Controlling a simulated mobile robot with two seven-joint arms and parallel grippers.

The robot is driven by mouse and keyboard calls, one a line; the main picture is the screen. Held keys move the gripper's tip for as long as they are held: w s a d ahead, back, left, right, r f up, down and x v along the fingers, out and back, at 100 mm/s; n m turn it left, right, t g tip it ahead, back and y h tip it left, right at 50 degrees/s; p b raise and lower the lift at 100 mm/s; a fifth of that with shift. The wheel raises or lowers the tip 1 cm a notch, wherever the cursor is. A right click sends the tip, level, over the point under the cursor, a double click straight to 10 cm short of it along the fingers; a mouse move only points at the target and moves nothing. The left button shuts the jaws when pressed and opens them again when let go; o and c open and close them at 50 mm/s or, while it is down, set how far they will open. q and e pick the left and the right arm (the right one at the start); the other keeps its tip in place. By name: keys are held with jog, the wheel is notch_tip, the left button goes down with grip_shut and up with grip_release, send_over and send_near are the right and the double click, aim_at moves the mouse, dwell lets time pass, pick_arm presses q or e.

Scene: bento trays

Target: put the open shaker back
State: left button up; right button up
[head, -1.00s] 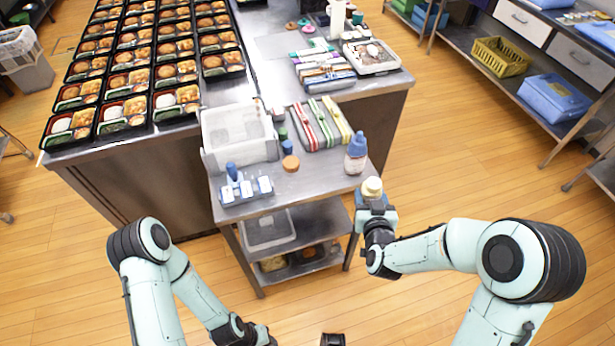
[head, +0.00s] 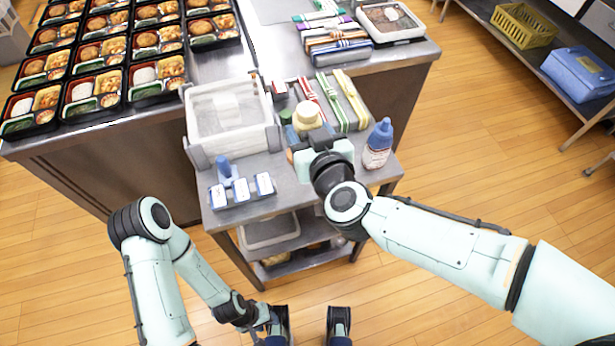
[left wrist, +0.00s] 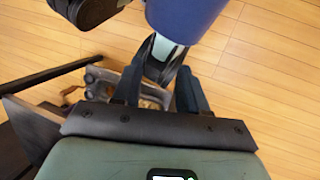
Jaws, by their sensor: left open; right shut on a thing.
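The shaker (head: 307,114), with a cream top, is held upright in my right gripper (head: 318,143). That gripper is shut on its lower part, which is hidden. In the head view it is over the small steel cart, in front of the striped bundles and to the right of the white bin. I cannot tell whether the shaker's base touches the cart top. My left gripper (head: 264,318) is open and empty, low in front of the cart. Its two dark fingers (left wrist: 160,90) are apart in the left wrist view.
A blue-capped bottle (head: 378,144) stands at the cart's right. A white bin (head: 228,148) and a blue-and-white holder (head: 240,190) are on its left. Striped bundles (head: 335,100) lie behind. Bento trays (head: 105,75) fill the left table.

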notch_tip(320, 180, down, 9)
jog(key=b, duration=0.4)
jog(key=shift+w, duration=0.1)
notch_tip(320, 180, down, 5)
jog(key=b, duration=0.3)
jog(key=shift+f, duration=0.1)
pick_arm(q)
jog(key=w+a+f+t, duration=0.1)
jog(key=w+f+t, duration=0.1)
jog(key=w+f, duration=0.4)
jog(key=shift+a+f+y, duration=0.3)
jog(key=shift+a+f, duration=0.1)
jog(key=shift+f, duration=0.4)
pick_arm(e)
jog(key=shift+f, duration=0.15)
jog(key=o, duration=0.6)
pick_arm(q)
jog(key=shift+w+f, duration=0.1)
